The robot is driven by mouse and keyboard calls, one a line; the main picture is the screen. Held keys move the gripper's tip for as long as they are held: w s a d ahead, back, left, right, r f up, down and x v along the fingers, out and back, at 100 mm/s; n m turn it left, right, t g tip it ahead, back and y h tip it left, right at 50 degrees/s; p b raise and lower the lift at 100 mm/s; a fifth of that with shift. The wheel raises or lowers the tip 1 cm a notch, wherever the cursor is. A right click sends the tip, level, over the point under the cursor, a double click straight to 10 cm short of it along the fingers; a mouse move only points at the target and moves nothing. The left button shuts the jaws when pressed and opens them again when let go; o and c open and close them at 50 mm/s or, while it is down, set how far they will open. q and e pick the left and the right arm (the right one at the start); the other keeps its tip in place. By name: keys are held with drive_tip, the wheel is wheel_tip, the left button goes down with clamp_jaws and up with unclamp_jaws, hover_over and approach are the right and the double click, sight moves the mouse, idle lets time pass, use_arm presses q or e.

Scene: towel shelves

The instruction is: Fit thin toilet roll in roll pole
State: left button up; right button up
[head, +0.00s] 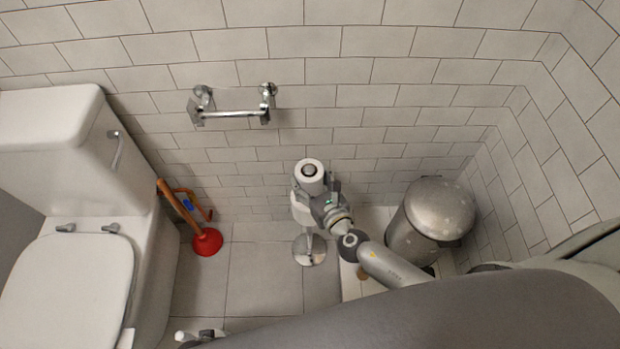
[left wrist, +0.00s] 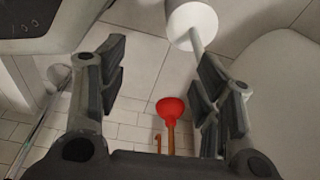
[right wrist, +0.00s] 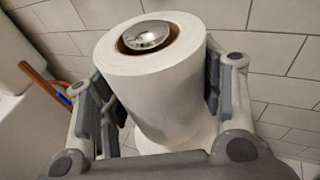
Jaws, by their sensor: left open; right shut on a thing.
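A white toilet roll (head: 309,179) is held upright in my right gripper (head: 314,190). In the right wrist view this roll (right wrist: 160,90) sits between the two fingers of the right gripper (right wrist: 160,82), which is shut on it. A chrome knob (right wrist: 147,36) shows inside its core. A chrome stand with a round base (head: 309,250) is directly below, and more white shows under the held roll; the pole is mostly hidden. My left gripper (left wrist: 160,65) is open and empty in the left wrist view, above the floor.
A chrome roll holder (head: 232,112) is on the tiled wall. A red plunger (head: 207,241) stands beside the toilet (head: 70,275) at the left. A metal bin (head: 431,215) is at the right. A white cylinder with a stick (left wrist: 192,22) shows in the left wrist view.

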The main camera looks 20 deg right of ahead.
sight(315, 194)
use_arm(q)
drive_tip(key=shift+w+d+r+b, duration=0.1)
drive_tip(key=shift+w+r+b, duration=0.3)
drive_tip(key=shift+w+r, duration=0.65)
use_arm(e)
drive_tip(key=shift+f, duration=0.45)
use_arm(q)
drive_tip(key=shift+w+d+r+b, duration=0.1)
drive_tip(key=shift+w+r+b, duration=0.15)
drive_tip(key=shift+r, duration=0.35)
drive_tip(key=shift+w+r+b, duration=0.15)
drive_tip(key=shift+w+r, duration=0.1)
drive_tip(key=shift+r, duration=0.3)
use_arm(e)
drive_tip(key=shift+f, duration=0.35)
use_arm(q)
drive_tip(key=shift+w+r, duration=0.3)
drive_tip(key=shift+r, duration=0.3)
use_arm(e)
drive_tip(key=shift+f, duration=0.2)
